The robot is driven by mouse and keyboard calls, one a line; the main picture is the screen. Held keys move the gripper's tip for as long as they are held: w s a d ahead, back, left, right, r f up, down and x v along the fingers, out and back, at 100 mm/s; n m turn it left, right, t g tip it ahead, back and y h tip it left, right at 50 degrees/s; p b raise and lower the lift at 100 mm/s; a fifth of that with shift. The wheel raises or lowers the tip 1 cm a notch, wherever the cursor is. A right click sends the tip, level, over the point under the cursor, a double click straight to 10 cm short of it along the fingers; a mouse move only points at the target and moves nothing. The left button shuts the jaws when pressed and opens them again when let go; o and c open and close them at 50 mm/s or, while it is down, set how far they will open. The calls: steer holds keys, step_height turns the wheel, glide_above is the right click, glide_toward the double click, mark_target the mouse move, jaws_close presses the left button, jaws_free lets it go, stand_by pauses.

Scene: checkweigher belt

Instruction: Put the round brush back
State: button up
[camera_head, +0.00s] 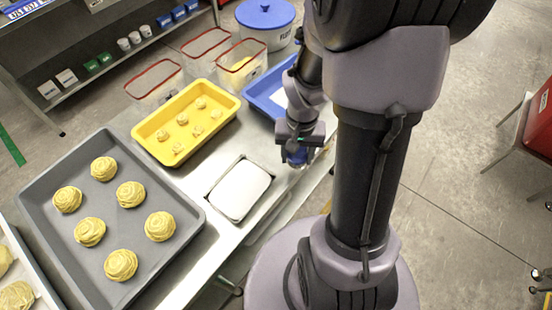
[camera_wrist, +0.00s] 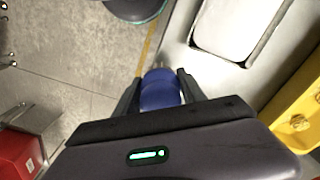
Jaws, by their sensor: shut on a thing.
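The round brush shows as a blue rounded body (camera_wrist: 160,92) between my fingers in the wrist view; its bristles are not clearly visible. In the head view a small blue part of it (camera_head: 297,158) shows under my gripper (camera_head: 300,148). My gripper, also in the wrist view (camera_wrist: 160,82), is shut on it. It is held near the right edge of the steel table, close to the blue tray (camera_head: 256,100) with a white sheet in it. Its height above the table is hard to tell.
A white plate (camera_head: 240,190) lies left of my gripper. Behind are a yellow tray (camera_head: 150,133) with small dough pieces, clear red-rimmed boxes (camera_head: 152,84) and a blue-lidded tub (camera_head: 265,14). A grey tray (camera_head: 150,256) holds several dough nests. A red object (camera_head: 540,120) stands far right.

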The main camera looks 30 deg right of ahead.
steer(key=b, duration=0.1)
glide_above(277, 162)
steer(key=shift+d+f, duration=0.1)
steer(key=shift+f, duration=0.3)
step_height(277, 162, down, 4)
steer(key=shift+r+b, duration=0.2)
steer(key=shift+b, duration=0.9)
steer(key=shift+r, duration=0.2)
steer(key=shift+f, duration=0.1)
steer(key=o, duration=0.8)
steer(key=shift+f, duration=0.15)
steer(key=o, duration=0.4)
